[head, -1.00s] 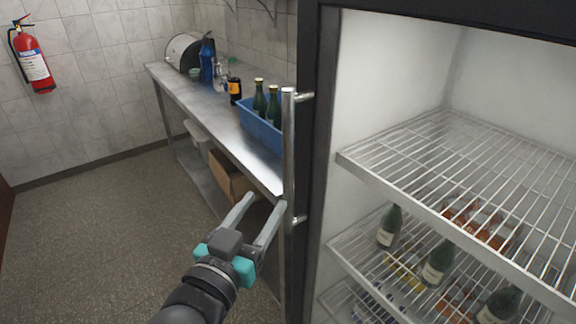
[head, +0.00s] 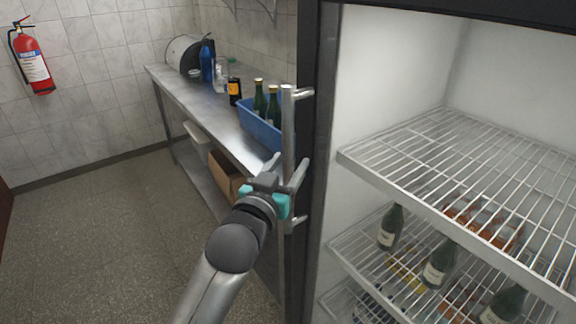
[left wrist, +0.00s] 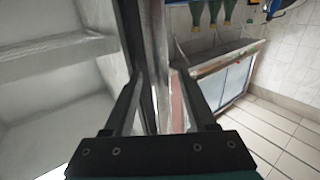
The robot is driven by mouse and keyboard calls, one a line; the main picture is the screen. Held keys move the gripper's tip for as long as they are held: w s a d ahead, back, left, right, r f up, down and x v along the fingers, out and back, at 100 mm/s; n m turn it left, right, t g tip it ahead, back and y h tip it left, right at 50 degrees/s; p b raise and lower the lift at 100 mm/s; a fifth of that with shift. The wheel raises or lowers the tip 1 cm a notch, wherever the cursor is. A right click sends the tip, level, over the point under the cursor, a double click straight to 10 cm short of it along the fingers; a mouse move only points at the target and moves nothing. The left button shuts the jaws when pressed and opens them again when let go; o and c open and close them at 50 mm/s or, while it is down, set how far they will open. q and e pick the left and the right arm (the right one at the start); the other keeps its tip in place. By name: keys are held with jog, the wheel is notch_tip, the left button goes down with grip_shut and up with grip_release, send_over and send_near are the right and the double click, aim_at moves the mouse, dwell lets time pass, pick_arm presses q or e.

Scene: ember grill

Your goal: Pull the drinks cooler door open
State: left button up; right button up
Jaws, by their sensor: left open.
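The drinks cooler door has a dark frame (head: 313,130) and looks shut, with the lit inside visible beyond it. A long vertical metal handle (head: 288,120) stands off the frame's left side on two short brackets. My left gripper (head: 288,160), with teal parts at its base, is open at the lower half of the handle. Its two fingers appear on either side of the bar. In the left wrist view, the handle (left wrist: 159,50) runs between the open fingers (left wrist: 158,90), with a gap visible; contact cannot be told. My right gripper is out of view.
A steel counter (head: 215,115) stands left of the cooler, with a blue crate (head: 258,130) of green bottles near the handle. A cardboard box (head: 224,172) sits below. Bottles stand on the cooler's wire shelves (head: 450,170). The floor at left (head: 90,230) is clear.

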pick_arm(q)
grip_shut()
dwell(0.5)
dwell(1.0)
